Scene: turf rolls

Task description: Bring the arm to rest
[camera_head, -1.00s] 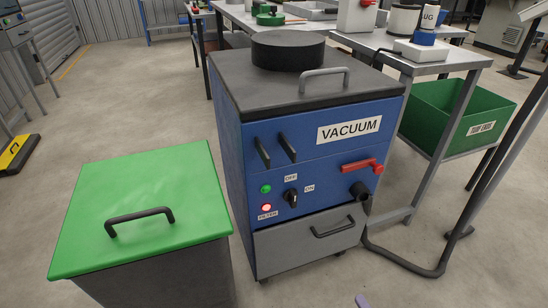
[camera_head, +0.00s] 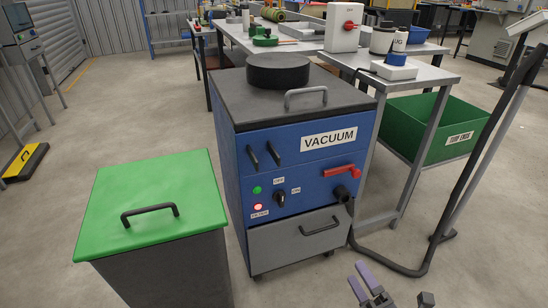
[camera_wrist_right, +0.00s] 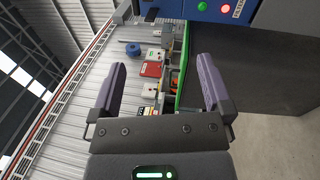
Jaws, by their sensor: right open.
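My right gripper (camera_head: 362,282) shows at the bottom of the head view, below and to the right of the blue vacuum unit (camera_head: 312,172). In the right wrist view the same gripper (camera_wrist_right: 160,90) has its two purple fingers wide apart with nothing between them. It is apart from everything around it. The vacuum's grey drawer (camera_head: 300,236) is closed, its green and red lamps are lit, and a red lever (camera_head: 342,171) sits on its front. My left gripper is in neither view.
A bin with a green lid (camera_head: 155,195) stands left of the vacuum. A grey metal table (camera_head: 430,77) with a green crate (camera_head: 428,125) below stands to the right, beside a dark bent tube frame (camera_head: 480,150).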

